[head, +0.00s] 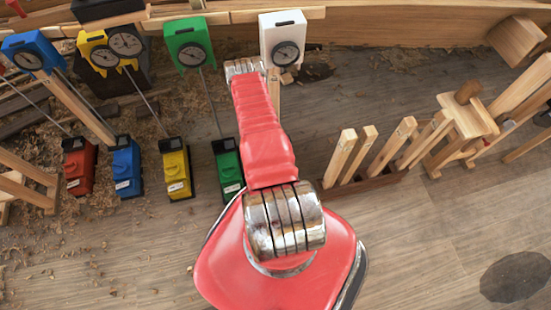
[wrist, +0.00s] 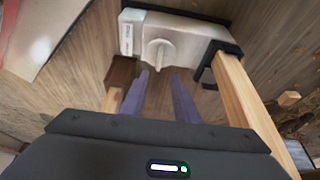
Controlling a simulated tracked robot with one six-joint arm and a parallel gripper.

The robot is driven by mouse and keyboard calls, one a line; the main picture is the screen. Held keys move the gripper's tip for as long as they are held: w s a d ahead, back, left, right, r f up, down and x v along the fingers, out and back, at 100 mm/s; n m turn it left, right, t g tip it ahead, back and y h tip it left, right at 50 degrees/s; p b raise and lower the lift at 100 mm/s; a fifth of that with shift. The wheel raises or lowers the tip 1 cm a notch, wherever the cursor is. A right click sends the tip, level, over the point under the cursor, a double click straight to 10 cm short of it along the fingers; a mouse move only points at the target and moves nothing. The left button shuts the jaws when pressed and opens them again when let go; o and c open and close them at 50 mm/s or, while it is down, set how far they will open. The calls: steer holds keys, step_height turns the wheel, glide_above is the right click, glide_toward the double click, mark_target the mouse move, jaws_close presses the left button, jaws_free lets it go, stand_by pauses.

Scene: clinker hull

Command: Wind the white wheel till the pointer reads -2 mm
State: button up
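A white box (wrist: 195,30) lies ahead in the wrist view, with a pale wing-shaped wheel (wrist: 158,53) on its near face. My gripper (wrist: 162,77) has two purple fingers, apart with nothing between them. They point at the wheel, which shows just beyond their tips; I see no contact. In the head view a white dial gauge (head: 282,32) stands at the top on a wooden post. Its dial (head: 286,54) is dark and its pointer is too small to read. My arm hides my gripper and the wheel in the head view.
Blue (head: 30,50), yellow (head: 92,45) and green (head: 183,35) gauges stand left, joined by rods to boxes on the floor. A wooden post (wrist: 245,95) and black bracket (wrist: 213,62) flank the white box.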

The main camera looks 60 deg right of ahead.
steer(key=shift+a+r, duration=0.1)
steer(key=shift+r, duration=0.2)
steer(key=shift+s+d, duration=0.2)
steer(key=shift+s, duration=0.1)
steer(key=c, duration=0.3)
steer(key=shift+g+y, duration=0.3)
steer(key=shift+y, duration=0.1)
steer(key=s, duration=0.2)
steer(key=s+d, duration=0.1)
steer(key=s, duration=0.2)
steer(key=s+f, duration=0.1)
steer(key=s, duration=0.2)
steer(key=shift+s+d, duration=0.15)
jaws_close()
steer(key=s+a+f+n+t+h, duration=0.1)
steer(key=s+a+f+n+t, duration=0.15)
steer(key=s+n, duration=0.75)
steer(key=w+a+n+t, duration=0.4)
steer(key=w+n, duration=0.4)
steer(key=shift+w+r+y, duration=0.3)
steer(key=shift+r, duration=0.15)
steer(key=shift+t, duration=0.25)
